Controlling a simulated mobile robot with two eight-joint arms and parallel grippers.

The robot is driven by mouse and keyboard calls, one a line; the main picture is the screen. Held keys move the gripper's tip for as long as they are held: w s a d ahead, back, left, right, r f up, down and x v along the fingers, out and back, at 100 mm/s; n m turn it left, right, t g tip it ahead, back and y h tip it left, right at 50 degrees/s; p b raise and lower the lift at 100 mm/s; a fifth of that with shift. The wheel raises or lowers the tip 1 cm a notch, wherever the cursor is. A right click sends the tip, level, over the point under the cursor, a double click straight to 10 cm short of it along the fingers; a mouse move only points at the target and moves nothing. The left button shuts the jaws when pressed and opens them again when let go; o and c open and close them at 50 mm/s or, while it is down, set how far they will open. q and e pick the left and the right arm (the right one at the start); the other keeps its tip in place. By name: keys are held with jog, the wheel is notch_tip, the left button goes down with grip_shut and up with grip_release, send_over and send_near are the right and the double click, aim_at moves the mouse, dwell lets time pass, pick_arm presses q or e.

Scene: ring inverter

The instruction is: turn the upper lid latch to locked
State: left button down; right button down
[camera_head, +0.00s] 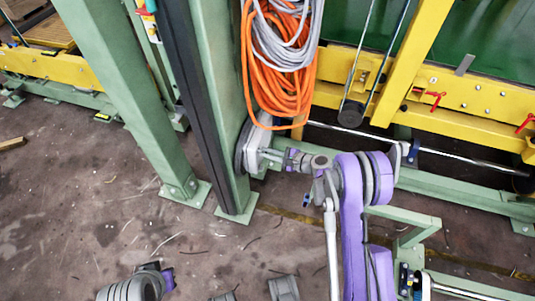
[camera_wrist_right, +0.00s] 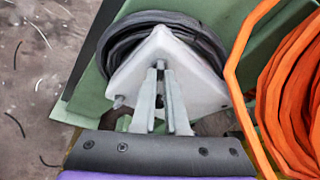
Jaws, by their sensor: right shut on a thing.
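My right gripper (camera_head: 266,152) reaches left to a pale plate (camera_head: 253,140) on the side of a green post. In the right wrist view, the right gripper (camera_wrist_right: 160,66) has its two grey fingers close together at the middle of the pale, pointed plate (camera_wrist_right: 194,78). It is shut on a small part there, mostly hidden between the fingertips. I cannot tell from its shape whether this part is the upper lid latch or which way it is turned. My left gripper cannot be made out.
A black coil (camera_wrist_right: 150,24) lies behind the plate. Orange cable (camera_head: 262,85) and grey cable (camera_head: 285,45) hang close beside the gripper. The green post (camera_head: 222,100) stands at its left. Yellow beams (camera_head: 470,90) with red handles (camera_head: 436,97) run at the right.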

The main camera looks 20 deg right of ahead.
jog(key=n+t+b, duration=0.1)
jog(key=n, duration=0.1)
jog(key=n+t+b, duration=0.1)
jog(key=n+b, duration=0.1)
jog(key=n, duration=0.1)
jog(key=n+t+b, duration=0.2)
jog(key=n, duration=0.1)
jog(key=shift+s+a+f, duration=0.2)
jog(key=shift+f, duration=0.2)
jog(key=shift+n, duration=0.4)
jog(key=c, duration=0.9)
grip_release()
jog(key=shift+c, duration=0.2)
jog(key=shift+d, duration=0.1)
jog(key=p+v, duration=0.1)
jog(key=v, duration=0.9)
jog(key=shift+s+d+f, duration=0.2)
jog(key=shift+s+d, duration=0.05)
jog(key=shift+s, duration=0.05)
